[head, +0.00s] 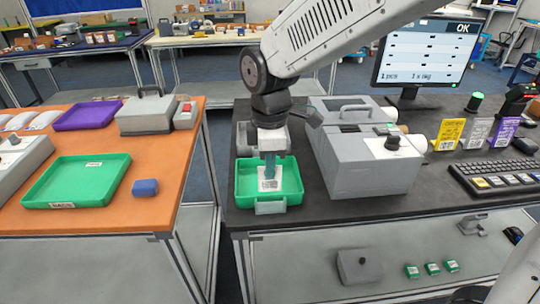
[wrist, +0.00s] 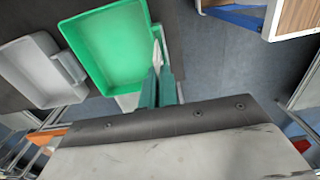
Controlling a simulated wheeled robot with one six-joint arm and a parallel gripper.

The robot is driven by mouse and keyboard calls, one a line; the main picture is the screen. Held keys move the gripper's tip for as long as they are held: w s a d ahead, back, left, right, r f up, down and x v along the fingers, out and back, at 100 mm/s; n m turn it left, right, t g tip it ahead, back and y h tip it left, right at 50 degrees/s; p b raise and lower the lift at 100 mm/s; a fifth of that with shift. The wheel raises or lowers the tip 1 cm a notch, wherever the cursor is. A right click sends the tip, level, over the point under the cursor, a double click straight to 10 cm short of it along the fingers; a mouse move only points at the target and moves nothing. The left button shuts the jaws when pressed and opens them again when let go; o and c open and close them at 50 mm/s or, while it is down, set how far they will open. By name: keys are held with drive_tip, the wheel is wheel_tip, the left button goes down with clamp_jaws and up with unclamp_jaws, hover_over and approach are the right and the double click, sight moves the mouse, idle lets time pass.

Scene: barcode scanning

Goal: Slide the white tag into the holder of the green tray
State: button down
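A green tray (head: 243,190) stands at the near left corner of the dark table; it also shows in the wrist view (wrist: 105,45). A grey holder (head: 270,208) is on its front side. My gripper (head: 269,166) points down over the tray, its teal fingers shut on a white tag (head: 269,185) with a printed code. In the wrist view my gripper (wrist: 158,88) is beside the tray's edge, and the tag (wrist: 157,52) shows as a thin pale strip at the fingertips. The tag appears above the holder, apart from it; the exact gap cannot be told.
A grey machine (head: 365,165) stands right of the tray. A second green tray (head: 75,182) and a blue block (head: 145,187) are on the orange table (head: 110,225). A gap separates the tables. Coloured cards and a keyboard (head: 495,180) are at the right.

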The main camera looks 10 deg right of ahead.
drive_tip(key=shift+f, duration=2.1)
drive_tip(key=c, duration=1.6)
unclamp_jaws()
wheel_tip(320, 180, up, 8)
drive_tip(key=shift+f, duration=0.1)
